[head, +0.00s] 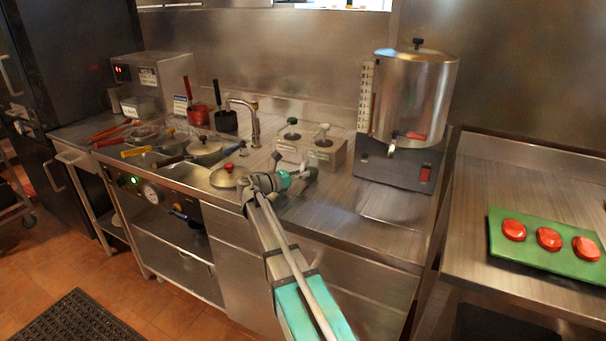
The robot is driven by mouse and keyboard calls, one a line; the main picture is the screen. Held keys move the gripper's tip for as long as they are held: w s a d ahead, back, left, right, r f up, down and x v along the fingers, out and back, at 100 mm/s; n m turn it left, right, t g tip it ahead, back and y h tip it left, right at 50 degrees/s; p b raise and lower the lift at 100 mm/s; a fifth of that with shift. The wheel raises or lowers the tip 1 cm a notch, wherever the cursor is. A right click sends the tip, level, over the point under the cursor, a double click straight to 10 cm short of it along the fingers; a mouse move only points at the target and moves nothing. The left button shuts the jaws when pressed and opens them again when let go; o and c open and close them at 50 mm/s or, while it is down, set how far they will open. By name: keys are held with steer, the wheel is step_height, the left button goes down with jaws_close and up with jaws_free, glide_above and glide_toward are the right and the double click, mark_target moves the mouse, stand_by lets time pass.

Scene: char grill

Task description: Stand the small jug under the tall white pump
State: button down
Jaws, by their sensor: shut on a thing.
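My gripper (308,174) is low over the steel counter, just in front of that box and below the white pump. It is shut on a small grey thing, which I take to be the small jug; the fingers and the jug blend together at this size. The jug's outline, tilt and contact with the counter cannot be made out. No other jug is clearly visible.
A tall steel dispenser (414,95) on a dark base stands right of the pump box. A tap (253,122) and lidded round pots (229,176) are to the left. A green board (546,247) with three red patties lies far right. The counter before the dispenser is clear.

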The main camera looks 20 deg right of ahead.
steer(key=c, duration=0.6)
jaws_free()
steer(key=shift+s+a, duration=0.1)
steer(key=shift+s+a, duration=1)
steer(key=shift+a, duration=0.3)
steer(key=shift+s+a, duration=1.05)
steer(key=shift+a, duration=0.2)
steer(key=shift+s+a, duration=1)
steer(key=shift+a, duration=0.3)
steer(key=shift+r, duration=0.1)
